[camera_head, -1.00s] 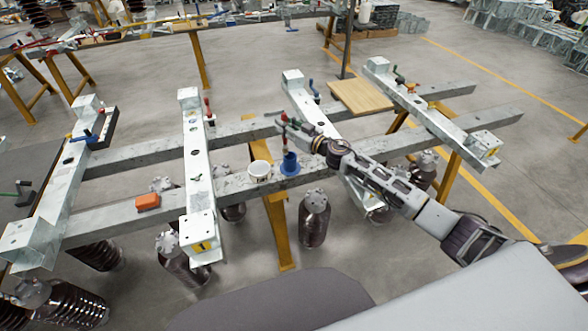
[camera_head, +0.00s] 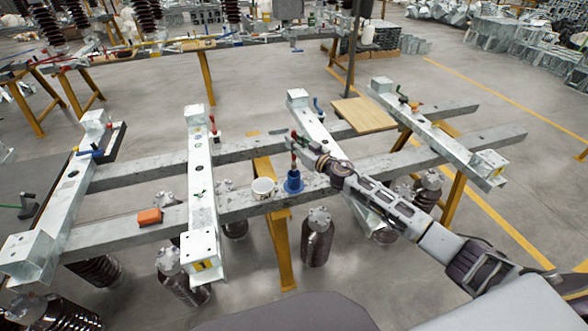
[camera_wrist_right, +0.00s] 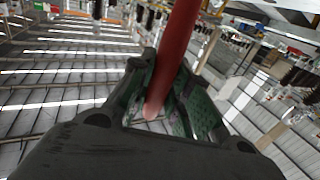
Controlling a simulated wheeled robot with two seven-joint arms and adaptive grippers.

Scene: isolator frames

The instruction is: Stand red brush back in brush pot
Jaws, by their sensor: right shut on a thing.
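The red brush (camera_head: 294,160) is upright in my right gripper (camera_head: 296,144), which is shut on it. In the right wrist view the red handle (camera_wrist_right: 176,52) runs between the green finger pads of the gripper (camera_wrist_right: 165,100). The blue brush pot (camera_head: 293,184) stands on the near grey rail, directly below the brush. The brush's lower end is at the pot's mouth; I cannot tell whether it is inside or just above. My left gripper is not in view.
A white tub (camera_head: 263,189) stands just left of the pot. An orange box (camera_head: 150,217) lies further left on the same rail. A wooden board (camera_head: 363,115) lies at the back right. Pale cross beams (camera_head: 201,190) flank the pot area.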

